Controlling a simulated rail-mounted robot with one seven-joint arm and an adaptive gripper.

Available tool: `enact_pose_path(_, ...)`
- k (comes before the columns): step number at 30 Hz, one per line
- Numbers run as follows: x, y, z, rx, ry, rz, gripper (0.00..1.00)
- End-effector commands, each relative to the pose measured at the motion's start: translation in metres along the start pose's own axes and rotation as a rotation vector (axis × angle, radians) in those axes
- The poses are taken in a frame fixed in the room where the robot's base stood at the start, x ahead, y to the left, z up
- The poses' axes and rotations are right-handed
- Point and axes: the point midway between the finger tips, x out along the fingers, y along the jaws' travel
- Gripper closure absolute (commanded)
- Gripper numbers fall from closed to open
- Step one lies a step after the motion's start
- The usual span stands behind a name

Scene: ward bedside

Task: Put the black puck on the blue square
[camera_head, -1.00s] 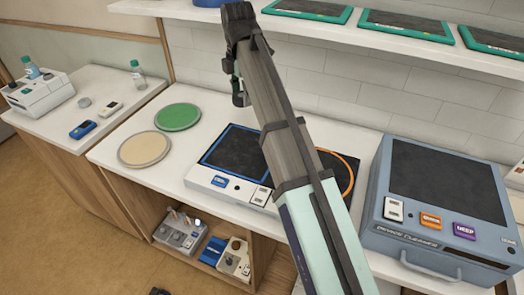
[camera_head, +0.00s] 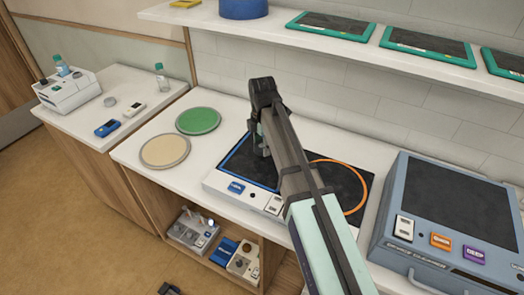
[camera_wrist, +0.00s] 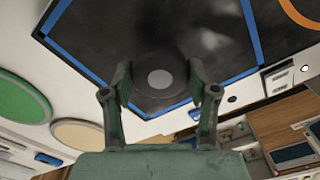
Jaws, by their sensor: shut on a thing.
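My gripper (camera_wrist: 159,82) is shut on the black puck (camera_wrist: 160,60), a dark disc with a grey centre, held between its two fingers. In the wrist view the puck is inside the outline of the blue square (camera_wrist: 78,62), towards its near corner. In the head view my gripper (camera_head: 262,145) is over the blue-outlined square (camera_head: 233,162) on the dark top of a white device. My arm covers part of the square there, and the puck cannot be made out. I cannot tell whether the puck touches the surface.
An orange ring (camera_head: 362,190) lies right of the square on the same dark top. A green disc (camera_head: 198,120) and a beige disc (camera_head: 165,151) lie to the left. A blue-grey machine (camera_head: 450,195) stands at the right. A shelf (camera_head: 330,40) with teal-edged trays runs above.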

Motion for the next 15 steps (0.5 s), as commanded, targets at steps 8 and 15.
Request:
enact_pose_path(8,0.026,-0.001,0.0,0.0,0.0,-0.001,0.9)
enact_pose_path(15,0.036,0.0,0.0,0.0,0.0,0.001,0.9)
